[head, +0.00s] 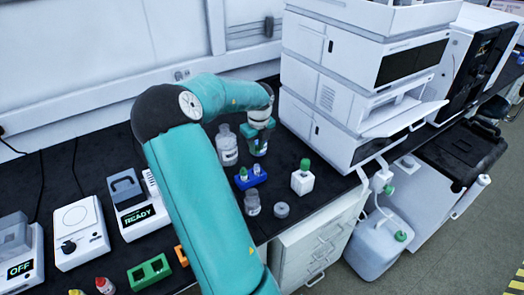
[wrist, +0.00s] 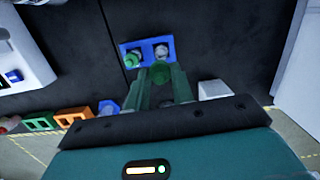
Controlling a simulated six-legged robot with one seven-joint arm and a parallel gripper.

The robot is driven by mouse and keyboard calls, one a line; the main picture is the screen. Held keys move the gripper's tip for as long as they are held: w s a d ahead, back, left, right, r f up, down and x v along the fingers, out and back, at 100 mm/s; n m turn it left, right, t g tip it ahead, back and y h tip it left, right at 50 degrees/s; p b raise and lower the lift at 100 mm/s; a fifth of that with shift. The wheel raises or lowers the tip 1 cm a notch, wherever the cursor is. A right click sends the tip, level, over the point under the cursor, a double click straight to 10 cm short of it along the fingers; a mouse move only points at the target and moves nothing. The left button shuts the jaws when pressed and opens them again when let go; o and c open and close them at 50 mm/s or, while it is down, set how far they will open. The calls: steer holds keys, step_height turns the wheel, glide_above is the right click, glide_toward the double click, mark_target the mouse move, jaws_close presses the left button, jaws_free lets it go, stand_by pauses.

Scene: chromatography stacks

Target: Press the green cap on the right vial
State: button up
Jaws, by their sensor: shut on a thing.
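A small blue rack (head: 252,180) stands on the dark bench and holds two vials. It also shows in the wrist view (wrist: 149,43). The left vial (wrist: 131,61) has a green cap on it. The right vial (wrist: 162,51) shows a pale top with no cap on it. My gripper (wrist: 161,78) is shut on a loose green cap (wrist: 160,71), held between the fingertips. In the head view my gripper (head: 259,144) is above and behind the rack, apart from the vials. The exact gap between held cap and right vial cannot be told.
A clear bottle (head: 227,146) stands left of my gripper. A glass jar (head: 252,203), a grey disc (head: 281,210) and a white green-capped bottle (head: 302,179) stand near the rack. A tall white instrument stack (head: 350,80) rises close on the right.

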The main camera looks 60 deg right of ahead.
mark_target(256, 165)
steer(key=shift+f, duration=3.2)
steer(key=shift+f, duration=0.15)
steer(key=o, duration=1.5)
steer(key=shift+r, duration=3.5)
jaws_close()
